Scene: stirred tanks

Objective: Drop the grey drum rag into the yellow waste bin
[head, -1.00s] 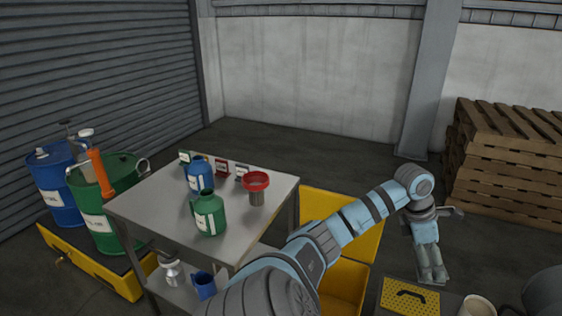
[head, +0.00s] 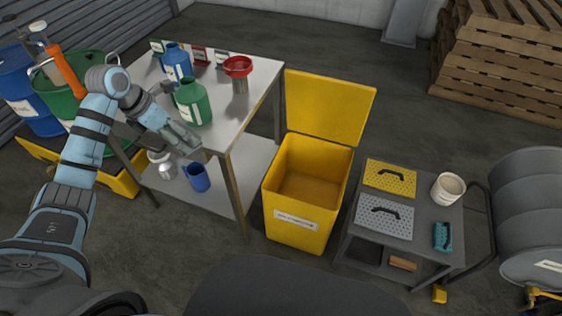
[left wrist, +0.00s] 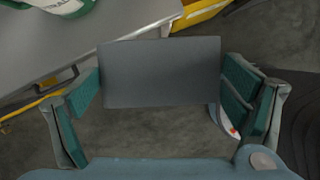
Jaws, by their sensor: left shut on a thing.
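My left gripper (head: 184,138) is over the front right edge of the steel table, left of the yellow waste bin (head: 297,225). In the left wrist view the grey drum rag (left wrist: 160,72) spans between its teal-padded fingers (left wrist: 165,95), which are shut on it. The rag looks like a flat dark grey sheet; a small white and orange mark shows near its right lower end. In the head view the rag cannot be told apart from the gripper. The bin stands on the floor with its lid raised at the back and its mouth open. My right gripper is not in view.
The steel table (head: 228,112) holds a green bottle (head: 193,103), a blue bottle (head: 176,62) and a red-rimmed funnel (head: 238,66). A grey cart (head: 425,232) with yellow and grey plates and a white bucket (head: 447,188) stands right of the bin. Drums are at far left.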

